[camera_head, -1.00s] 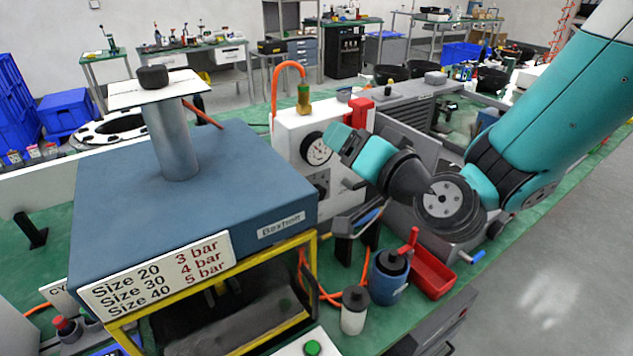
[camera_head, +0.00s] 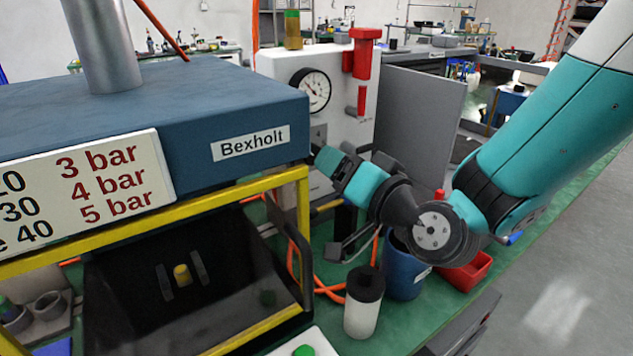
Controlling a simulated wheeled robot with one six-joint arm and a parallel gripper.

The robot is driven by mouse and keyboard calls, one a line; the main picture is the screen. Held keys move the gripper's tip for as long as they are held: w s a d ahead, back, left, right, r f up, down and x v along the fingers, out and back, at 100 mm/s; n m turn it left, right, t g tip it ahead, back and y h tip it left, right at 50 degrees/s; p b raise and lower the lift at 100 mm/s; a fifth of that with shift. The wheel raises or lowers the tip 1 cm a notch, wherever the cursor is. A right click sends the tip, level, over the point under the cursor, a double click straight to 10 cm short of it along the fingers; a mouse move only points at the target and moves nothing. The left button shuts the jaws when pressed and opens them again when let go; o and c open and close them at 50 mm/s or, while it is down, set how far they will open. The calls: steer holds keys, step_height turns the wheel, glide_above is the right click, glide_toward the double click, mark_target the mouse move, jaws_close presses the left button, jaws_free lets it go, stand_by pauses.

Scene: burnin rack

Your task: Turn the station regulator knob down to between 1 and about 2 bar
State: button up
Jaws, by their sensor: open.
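The station's white panel (camera_head: 345,115) stands right of the blue press. A round white gauge (camera_head: 310,90) with a black rim is on its face; its needle is too small to read. Below the gauge a grey plate (camera_head: 318,132) shows partly. I cannot make out the regulator knob; that area is largely covered by my gripper. My gripper (camera_head: 326,160), with teal parts, is open in front of the panel's lower part, below the gauge. Its fingertips are hard to separate, and I cannot tell whether they touch anything.
The blue Bexholt press (camera_head: 215,115) and its yellow frame (camera_head: 303,205) are close on the left. A sign (camera_head: 95,185) lists sizes with 3, 4 and 5 bar. Red fittings (camera_head: 362,55) stick out above right. A white bottle (camera_head: 363,305), blue container (camera_head: 403,272) and red tray (camera_head: 468,272) stand below.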

mark_target(316, 151)
steer(key=p+x, duration=0.5)
steer(key=p, duration=0.1)
steer(key=shift+w+a+f, duration=0.1)
steer(key=shift+w, duration=0.15)
steer(key=shift+w+a+f+p, duration=0.3)
steer(key=shift+w+a+p, duration=0.25)
steer(key=shift+w+p, duration=0.3)
